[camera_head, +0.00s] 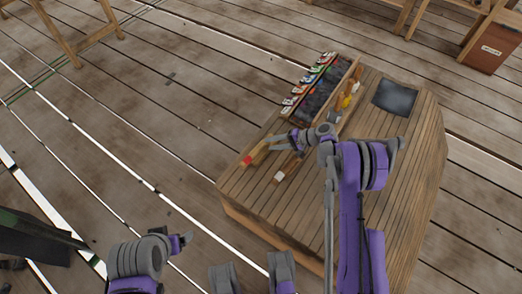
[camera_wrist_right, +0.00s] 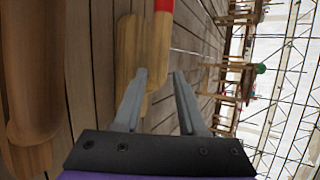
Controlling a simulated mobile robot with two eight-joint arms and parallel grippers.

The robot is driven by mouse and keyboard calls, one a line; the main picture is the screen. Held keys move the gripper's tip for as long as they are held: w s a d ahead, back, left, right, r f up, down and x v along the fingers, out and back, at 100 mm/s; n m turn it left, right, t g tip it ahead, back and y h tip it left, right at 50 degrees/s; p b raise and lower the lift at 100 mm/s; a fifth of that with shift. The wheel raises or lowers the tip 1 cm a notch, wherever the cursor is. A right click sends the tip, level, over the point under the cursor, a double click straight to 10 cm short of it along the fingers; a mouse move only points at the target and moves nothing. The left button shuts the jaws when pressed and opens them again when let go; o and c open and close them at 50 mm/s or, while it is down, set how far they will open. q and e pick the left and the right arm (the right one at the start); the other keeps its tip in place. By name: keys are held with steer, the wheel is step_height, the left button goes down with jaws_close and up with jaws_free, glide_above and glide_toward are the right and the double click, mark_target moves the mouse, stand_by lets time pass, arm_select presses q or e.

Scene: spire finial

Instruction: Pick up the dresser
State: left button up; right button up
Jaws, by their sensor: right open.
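A pale wooden tool with a red end, which looks like the dresser (camera_head: 257,153), lies near the left edge of the plank-topped bench (camera_head: 235,190). In the right wrist view its wooden body (camera_wrist_right: 127,45) and red part lie just beyond and partly behind my fingers. My right gripper (camera_head: 281,140) is open, with its fingertips close to this tool. The two fingers (camera_wrist_right: 160,76) stand apart with nothing clamped between them; I cannot tell whether they touch the tool. My left gripper (camera_head: 182,243) is low at the left, away from the bench, its jaws too small to read.
A wooden tray (camera_head: 354,70) with dark contents and a row of colourful items stands behind my right gripper. A dark square sheet (camera_head: 395,97) lies at the back right. A white-ended tool (camera_head: 280,177) lies nearby. The bench's front is bare.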

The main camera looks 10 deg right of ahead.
mark_target(264, 144)
steer(key=x, duration=0.4)
steer(key=shift+w+a+f+b, duration=0.2)
steer(key=shift+w+f+b, duration=0.05)
steer(key=shift+b, duration=0.15)
jaws_close()
steer(key=shift+r, duration=0.1)
